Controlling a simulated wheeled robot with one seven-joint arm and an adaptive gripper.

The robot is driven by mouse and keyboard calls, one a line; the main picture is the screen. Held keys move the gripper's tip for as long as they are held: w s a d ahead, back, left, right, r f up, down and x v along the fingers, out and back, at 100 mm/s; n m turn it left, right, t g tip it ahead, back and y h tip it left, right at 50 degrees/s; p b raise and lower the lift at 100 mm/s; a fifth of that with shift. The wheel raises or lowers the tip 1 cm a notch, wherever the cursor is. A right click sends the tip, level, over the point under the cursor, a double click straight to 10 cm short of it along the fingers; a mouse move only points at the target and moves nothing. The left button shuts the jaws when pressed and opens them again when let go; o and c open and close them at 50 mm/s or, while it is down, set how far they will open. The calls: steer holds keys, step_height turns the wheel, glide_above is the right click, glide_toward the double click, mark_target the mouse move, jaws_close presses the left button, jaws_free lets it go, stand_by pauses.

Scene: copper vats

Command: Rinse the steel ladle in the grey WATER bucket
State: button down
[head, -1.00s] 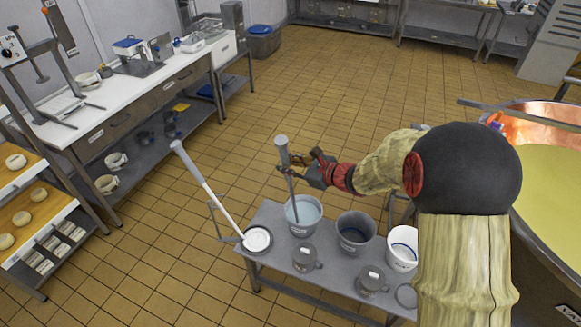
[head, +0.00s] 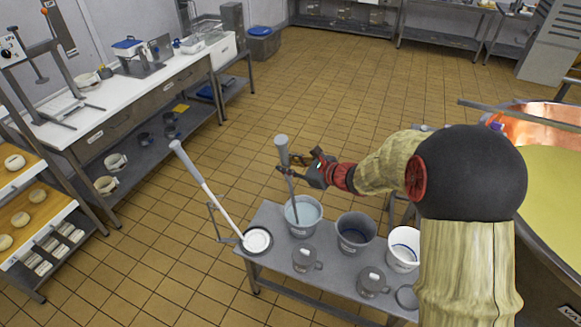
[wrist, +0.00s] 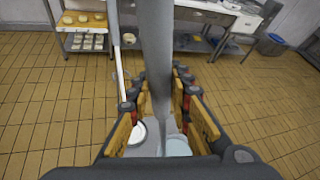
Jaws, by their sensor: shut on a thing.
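My gripper (head: 302,168) is shut on the handle of the steel ladle (head: 283,152) above the low grey bench. The ladle's handle also runs down the middle of the wrist view (wrist: 156,70) between the fingers. The ladle stands nearly upright, and its lower end goes down into the grey bucket (head: 303,228) that holds pale bluish water. The bowl of the ladle is hidden inside the bucket. The water also shows near the bottom of the wrist view (wrist: 178,147). I cannot read any label on the bucket.
On the bench (head: 275,262) stand a darker grey bucket (head: 355,236), a white bucket (head: 403,252) and grey jugs (head: 306,260). A copper vat (head: 545,118) stands at the right. Tiled floor behind is clear.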

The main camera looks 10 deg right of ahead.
steer(key=shift+w+a+b, duration=0.1)
steer(key=shift+a+b, duration=0.05)
steer(key=shift+b, duration=0.25)
stand_by(0.8)
steer(key=shift+r, duration=0.15)
step_height(320, 180, up, 16)
steer(key=p, duration=0.9)
steer(key=shift+f+p, duration=0.25)
steer(key=shift+p, duration=0.05)
